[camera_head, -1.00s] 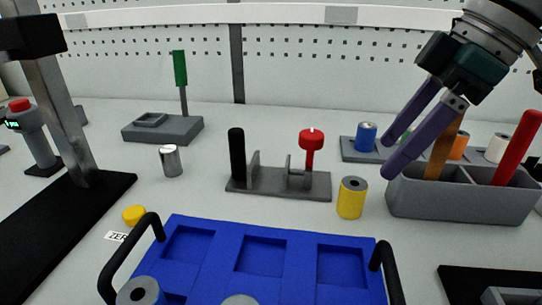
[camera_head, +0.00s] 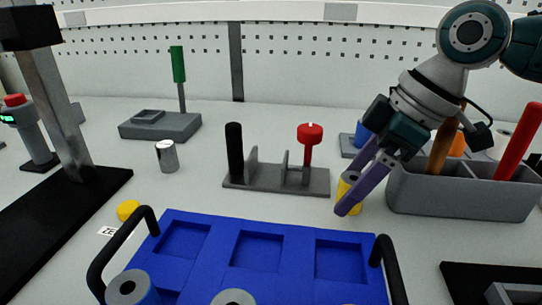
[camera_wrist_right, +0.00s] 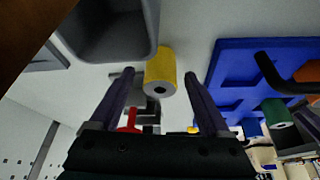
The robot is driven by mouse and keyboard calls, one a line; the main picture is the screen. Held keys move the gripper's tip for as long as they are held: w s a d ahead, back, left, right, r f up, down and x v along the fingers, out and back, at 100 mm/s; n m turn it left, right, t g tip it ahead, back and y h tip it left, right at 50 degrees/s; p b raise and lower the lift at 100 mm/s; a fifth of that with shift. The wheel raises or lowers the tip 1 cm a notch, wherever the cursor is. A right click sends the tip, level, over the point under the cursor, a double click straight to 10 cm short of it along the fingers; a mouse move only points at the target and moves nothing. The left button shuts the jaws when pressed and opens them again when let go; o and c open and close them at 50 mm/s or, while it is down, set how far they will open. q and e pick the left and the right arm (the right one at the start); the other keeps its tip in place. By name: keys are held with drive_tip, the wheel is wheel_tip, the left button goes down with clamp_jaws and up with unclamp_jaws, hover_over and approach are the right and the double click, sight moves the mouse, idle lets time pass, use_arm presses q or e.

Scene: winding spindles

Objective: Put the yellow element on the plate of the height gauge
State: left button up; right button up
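The yellow element (camera_head: 343,187), a cylinder with a grey core, stands upright on the table left of the grey bin, partly hidden by my right gripper. In the right wrist view the yellow element (camera_wrist_right: 160,66) shows between and just beyond the fingertips, with a gap on each side. My right gripper (camera_head: 349,193) is open and points down at it; its purple fingers also show in the wrist view (camera_wrist_right: 159,76). The height gauge (camera_head: 68,105) stands at the left, with a black plate (camera_head: 45,232) under its column. The plate's visible part is bare. My left gripper is not in view.
The grey bin (camera_head: 440,200) with upright handles stands close right of my gripper. A grey fixture (camera_head: 275,181) with black and red posts is to its left. A blue tray (camera_head: 210,250) with black handles lies in front. A metal cylinder (camera_head: 167,156) and yellow button (camera_head: 128,209) are near the gauge.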

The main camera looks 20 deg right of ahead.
clamp_jaws()
idle(0.4)
